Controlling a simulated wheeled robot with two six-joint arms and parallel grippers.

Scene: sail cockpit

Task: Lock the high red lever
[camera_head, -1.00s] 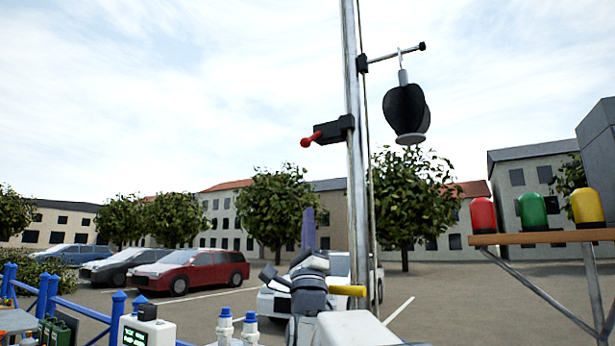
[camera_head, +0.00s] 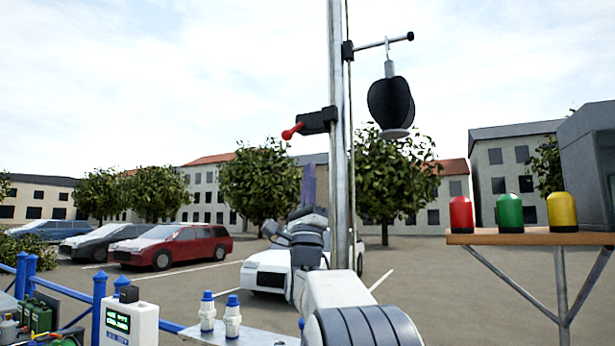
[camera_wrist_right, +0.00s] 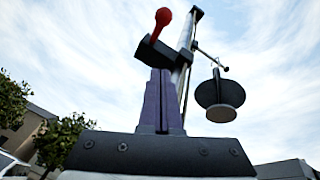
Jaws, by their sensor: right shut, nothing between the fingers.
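The red lever (camera_head: 292,131) sticks out to the left of a black block (camera_head: 318,121) clamped high on the grey mast (camera_head: 337,200). In the right wrist view the red lever (camera_wrist_right: 158,25) shows at the top, its round knob pointing up, above the fingers. My right gripper (camera_head: 308,168) points upward, below the lever and apart from it in the head view. Its purple fingers (camera_wrist_right: 161,75) are shut together with nothing between them. In the wrist view the fingertips overlap the lower part of the black block; I cannot tell the distance. My left gripper is not in view.
A black ball-shaped signal (camera_head: 391,103) hangs from an arm right of the mast. A wooden shelf (camera_head: 530,239) with red, green and yellow lamps stands right. A white device (camera_head: 130,322), white bottles and blue rail posts (camera_head: 99,300) are lower left. Open air surrounds the lever.

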